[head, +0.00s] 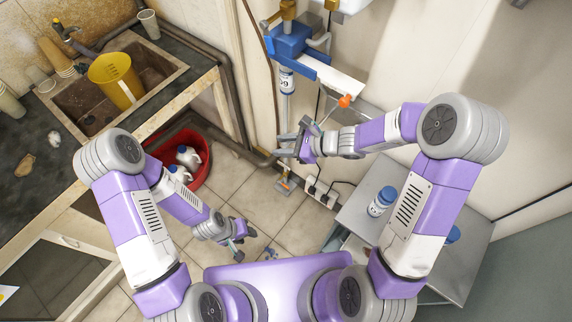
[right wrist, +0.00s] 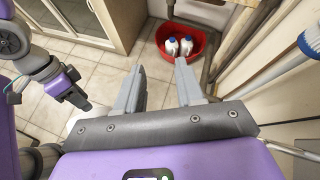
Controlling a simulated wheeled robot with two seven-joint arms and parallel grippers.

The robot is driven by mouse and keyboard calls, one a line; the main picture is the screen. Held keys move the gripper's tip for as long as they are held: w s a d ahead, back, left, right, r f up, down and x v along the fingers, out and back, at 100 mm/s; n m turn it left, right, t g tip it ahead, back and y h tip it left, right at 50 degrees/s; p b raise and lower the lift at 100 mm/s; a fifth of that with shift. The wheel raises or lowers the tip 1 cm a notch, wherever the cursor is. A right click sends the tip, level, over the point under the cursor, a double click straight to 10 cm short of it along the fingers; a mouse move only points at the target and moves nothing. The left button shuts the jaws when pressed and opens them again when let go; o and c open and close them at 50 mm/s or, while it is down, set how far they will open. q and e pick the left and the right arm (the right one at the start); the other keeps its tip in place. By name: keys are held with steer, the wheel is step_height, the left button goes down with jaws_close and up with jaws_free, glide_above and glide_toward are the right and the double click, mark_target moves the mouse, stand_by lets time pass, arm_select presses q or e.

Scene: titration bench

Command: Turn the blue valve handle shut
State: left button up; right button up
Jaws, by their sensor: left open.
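A blue fitting (head: 290,42) with a flat blue bar sits on the wall pipework at the top of the head view. It is the likeliest blue valve handle, but I cannot tell its turn position. A white labelled cylinder (head: 287,80) hangs just below it. My right gripper (head: 288,144) is below the fitting, apart from it. In the right wrist view, its two fingers (right wrist: 160,75) are spread with nothing between them. A ribbed blue end on a white tube (right wrist: 311,42) shows at that view's right edge. My left gripper (head: 236,240) is open, empty and low over the floor.
An orange knob (head: 345,100) sticks out right of the fitting. A red tub (head: 202,168) with white bottles stands on the floor below. A metal cart (head: 365,218) carries a white bottle (head: 382,201). A sink with a yellow jug (head: 115,80) is at left. The tiled floor is mostly clear.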

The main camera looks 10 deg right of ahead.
steer(key=shift+n+g+h, duration=0.4)
steer(key=shift+n+g, duration=0.2)
steer(key=shift+s+f+b, duration=0.2)
steer(key=shift+s+f, duration=0.55)
steer(key=shift+f, duration=0.3)
steer(key=shift+s+f+b, duration=0.2)
steer(key=shift+s+f, duration=0.55)
steer(key=shift+f, duration=0.3)
